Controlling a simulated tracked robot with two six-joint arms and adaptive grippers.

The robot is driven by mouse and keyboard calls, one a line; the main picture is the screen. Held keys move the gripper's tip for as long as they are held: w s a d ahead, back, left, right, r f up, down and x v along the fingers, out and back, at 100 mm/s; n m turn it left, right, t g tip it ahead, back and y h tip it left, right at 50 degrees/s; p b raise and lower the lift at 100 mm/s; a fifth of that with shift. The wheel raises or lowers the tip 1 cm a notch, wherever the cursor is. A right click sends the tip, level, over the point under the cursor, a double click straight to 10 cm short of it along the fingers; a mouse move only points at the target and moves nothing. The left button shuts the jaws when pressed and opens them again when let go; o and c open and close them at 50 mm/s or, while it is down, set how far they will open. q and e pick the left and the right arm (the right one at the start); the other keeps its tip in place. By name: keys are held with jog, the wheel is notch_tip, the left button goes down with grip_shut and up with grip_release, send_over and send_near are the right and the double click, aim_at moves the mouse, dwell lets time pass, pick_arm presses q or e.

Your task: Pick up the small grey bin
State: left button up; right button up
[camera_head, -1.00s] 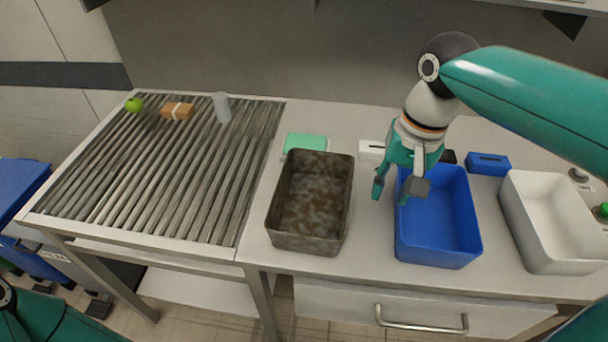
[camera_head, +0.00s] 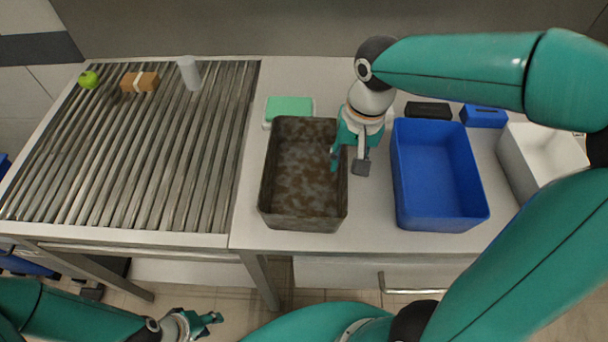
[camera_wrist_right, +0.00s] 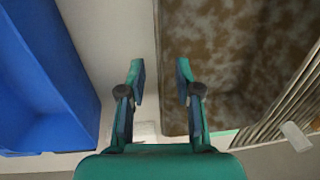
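A mottled brown-grey bin (camera_head: 303,222) stands upright on the counter in the head view, open at the top and apparently empty. It also shows in the right wrist view (camera_wrist_right: 225,60). My right gripper (camera_head: 349,166) is open at this bin's right wall. In the wrist view its two fingers (camera_wrist_right: 160,75) stand on either side of the wall's rim, with gaps; contact does not show. My left gripper (camera_head: 208,325) is low in the head view, in front of the counter and away from the bin. Its opening is unclear.
A blue bin (camera_head: 438,222) stands right of the mottled bin, with a white bin (camera_head: 530,160) beyond, partly hidden by my arm. A green-topped box (camera_head: 289,108) sits behind. Left is a roller conveyor (camera_head: 130,150) with an apple (camera_head: 88,79), brown box (camera_head: 131,83) and pale cylinder (camera_head: 189,74).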

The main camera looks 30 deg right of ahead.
aim_at(339, 184)
jog(key=shift+w+a+f, duration=0.1)
jog(key=shift+a+f, duration=0.05)
jog(key=shift+f, duration=1.35)
jog(key=shift+w+a+f, duration=0.1)
jog(key=shift+f, duration=1.4)
jog(key=shift+s, duration=0.1)
grip_shut()
